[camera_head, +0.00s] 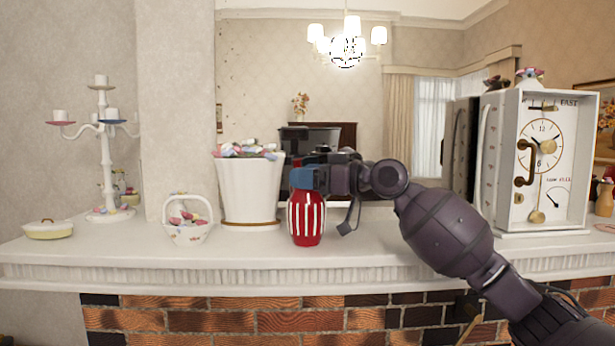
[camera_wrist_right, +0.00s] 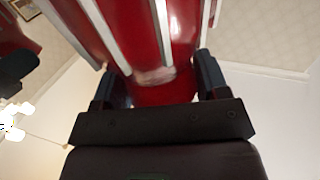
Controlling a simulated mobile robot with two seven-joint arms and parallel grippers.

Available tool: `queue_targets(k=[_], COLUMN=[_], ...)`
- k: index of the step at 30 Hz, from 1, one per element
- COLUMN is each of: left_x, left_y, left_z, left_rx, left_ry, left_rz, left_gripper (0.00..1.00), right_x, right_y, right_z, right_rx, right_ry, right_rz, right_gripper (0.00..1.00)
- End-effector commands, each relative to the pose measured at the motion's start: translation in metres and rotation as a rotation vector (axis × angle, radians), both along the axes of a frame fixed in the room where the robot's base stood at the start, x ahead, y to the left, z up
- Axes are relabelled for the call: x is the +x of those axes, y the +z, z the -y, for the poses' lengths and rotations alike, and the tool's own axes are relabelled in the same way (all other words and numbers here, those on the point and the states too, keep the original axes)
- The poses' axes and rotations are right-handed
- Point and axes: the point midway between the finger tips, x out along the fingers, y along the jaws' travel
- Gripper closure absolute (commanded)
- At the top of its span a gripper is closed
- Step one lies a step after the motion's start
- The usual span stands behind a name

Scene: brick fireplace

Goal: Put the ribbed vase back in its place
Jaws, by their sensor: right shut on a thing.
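The ribbed vase (camera_head: 306,218) is red with white vertical ribs. In the head view it is upright at the mantel shelf (camera_head: 350,262), just right of the white pot. I cannot tell whether its base touches the shelf. My right gripper (camera_head: 304,180) comes in from the right and is shut on the vase's upper part, hiding its top. In the right wrist view the vase (camera_wrist_right: 150,40) fills the upper middle, between the two fingers of my right gripper (camera_wrist_right: 155,85). My left gripper is not in view.
A white pot (camera_head: 249,190) with colourful contents stands close left of the vase. Further left are a small basket (camera_head: 188,222), a candelabra (camera_head: 104,150) and a lidded dish (camera_head: 48,229). A white clock (camera_head: 540,160) stands at the right. The shelf between vase and clock looks clear under my arm.

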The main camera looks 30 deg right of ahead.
Motion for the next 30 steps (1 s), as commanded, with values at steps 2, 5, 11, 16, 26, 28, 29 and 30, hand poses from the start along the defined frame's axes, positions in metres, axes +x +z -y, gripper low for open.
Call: queue_targets(k=[2, 5, 11, 16, 26, 28, 29, 30], left_x=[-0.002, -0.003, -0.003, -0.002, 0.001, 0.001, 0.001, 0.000], left_y=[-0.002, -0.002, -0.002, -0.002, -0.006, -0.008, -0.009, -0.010], left_z=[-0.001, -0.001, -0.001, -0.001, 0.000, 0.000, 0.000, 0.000], left_rx=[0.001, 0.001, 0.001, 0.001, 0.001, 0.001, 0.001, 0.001], left_ry=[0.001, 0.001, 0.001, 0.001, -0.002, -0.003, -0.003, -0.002], left_rz=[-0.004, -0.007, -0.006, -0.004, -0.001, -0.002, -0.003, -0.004], left_gripper=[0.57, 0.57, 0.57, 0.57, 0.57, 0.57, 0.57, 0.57], right_x=[0.000, 0.000, 0.000, 0.000, -0.024, -0.034, -0.038, -0.044], right_y=[0.000, -0.002, -0.002, -0.002, -0.003, -0.003, -0.003, -0.003], right_z=[0.000, 0.000, 0.000, 0.000, 0.023, 0.032, 0.036, 0.041], right_rx=[0.001, 0.001, 0.001, 0.000, -0.003, -0.001, 0.000, 0.000], right_ry=[0.000, 0.000, 0.000, 0.000, -0.003, -0.003, -0.003, -0.002], right_rz=[0.001, -0.001, -0.001, 0.000, -0.003, -0.004, -0.004, -0.005], right_gripper=[0.89, 0.25, 0.07, 0.07, 0.07, 0.07, 0.07, 0.07])
